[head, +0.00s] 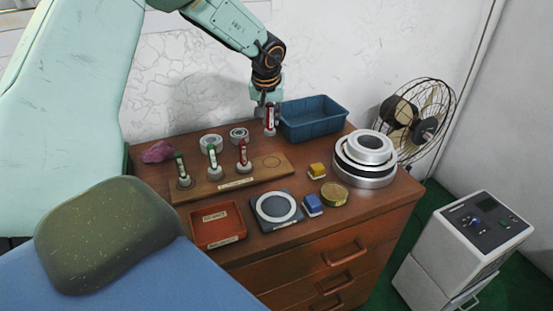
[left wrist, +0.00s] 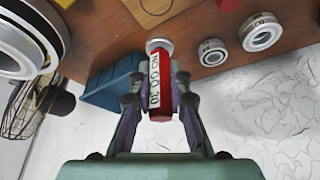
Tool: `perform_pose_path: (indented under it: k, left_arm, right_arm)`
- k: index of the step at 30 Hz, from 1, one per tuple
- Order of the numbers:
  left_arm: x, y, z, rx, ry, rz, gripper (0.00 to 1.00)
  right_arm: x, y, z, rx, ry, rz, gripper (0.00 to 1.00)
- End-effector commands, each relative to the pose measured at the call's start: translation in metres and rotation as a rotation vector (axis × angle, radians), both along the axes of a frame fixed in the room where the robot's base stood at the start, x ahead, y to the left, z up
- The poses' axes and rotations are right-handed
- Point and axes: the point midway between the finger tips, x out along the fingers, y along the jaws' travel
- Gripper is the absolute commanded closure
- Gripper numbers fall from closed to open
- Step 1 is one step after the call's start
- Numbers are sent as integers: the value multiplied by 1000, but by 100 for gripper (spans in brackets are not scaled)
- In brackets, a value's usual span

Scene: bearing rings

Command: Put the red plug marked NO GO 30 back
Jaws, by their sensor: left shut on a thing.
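My left gripper (head: 266,103) is shut on a red plug (head: 269,119) with a silver end, upright at the back of the cabinet top, left of the blue bin. In the left wrist view the plug (left wrist: 154,86) sits between the fingers (left wrist: 158,92), and its white label reads NO GO 30. A wooden board (head: 230,186) holds a red-handled plug (head: 243,155) and two green-handled plugs (head: 212,158), (head: 180,168). An empty marked circle (head: 271,163) is at the board's right end. My right gripper is not in view.
A blue bin (head: 313,118) stands beside the held plug. Two metal rings (head: 211,143), (head: 239,135) and a pink cloth (head: 158,152) lie behind the board. Stacked rings (head: 364,172) stand at right. A red tray (head: 217,225) and a ring on a dark pad (head: 277,208) are in front.

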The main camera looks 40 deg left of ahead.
Motion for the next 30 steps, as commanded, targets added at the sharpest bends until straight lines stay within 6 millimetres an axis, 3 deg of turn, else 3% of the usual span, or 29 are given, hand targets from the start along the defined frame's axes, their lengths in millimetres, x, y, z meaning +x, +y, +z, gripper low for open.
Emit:
perform_pose_path:
  k: [6,14,21,30]
  left_arm:
    - [-4,1,-42,0,4,3,100]
    - [-2,0,-64,1,-1,2,100]
    - [-1,-1,-95,1,1,-1,100]
    - [1,-1,-98,1,-2,-1,100]
  right_arm:
    - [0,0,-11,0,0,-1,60]
    - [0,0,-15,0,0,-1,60]
    - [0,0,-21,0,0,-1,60]
    - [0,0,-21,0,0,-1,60]
